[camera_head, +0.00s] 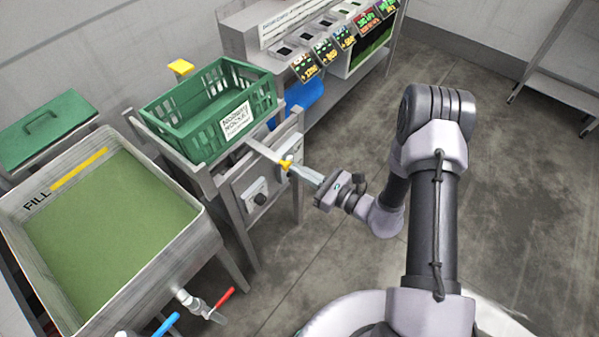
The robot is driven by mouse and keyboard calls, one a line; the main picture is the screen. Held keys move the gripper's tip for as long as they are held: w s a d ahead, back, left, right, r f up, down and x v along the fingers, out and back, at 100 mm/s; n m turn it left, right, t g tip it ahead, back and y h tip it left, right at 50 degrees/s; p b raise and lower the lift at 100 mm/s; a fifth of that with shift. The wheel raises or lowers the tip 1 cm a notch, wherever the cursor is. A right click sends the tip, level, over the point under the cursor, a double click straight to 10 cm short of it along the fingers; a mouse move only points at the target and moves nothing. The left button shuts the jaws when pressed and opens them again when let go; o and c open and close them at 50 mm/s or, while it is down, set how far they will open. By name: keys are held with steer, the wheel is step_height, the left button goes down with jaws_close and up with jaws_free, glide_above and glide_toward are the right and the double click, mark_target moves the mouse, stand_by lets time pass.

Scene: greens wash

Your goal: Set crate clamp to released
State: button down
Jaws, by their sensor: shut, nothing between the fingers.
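The green crate (196,131) sits on a grey metal stand left of centre, with a white label on its front. A clamp lever (266,152) shows as a flat pale bar with a yellow end on the stand's front, just below the crate. My gripper (291,167) is shut, with its fingertips at the yellow end of the lever. I cannot tell if they touch it. A second yellow block (181,67) stands behind the crate. The picture is too small to tell the clamp's setting.
A wash tank (178,251) with green water and red (225,297) and blue (166,325) tap handles stands at the left. A dial (257,193) is on the stand's front panel.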

steer(key=shift+w+a, duration=0.1)
steer(key=x, duration=0.5)
steer(key=shift+w, duration=0.1)
steer(key=shift+w+r, duration=0.1)
steer(key=shift+r, duration=0.1)
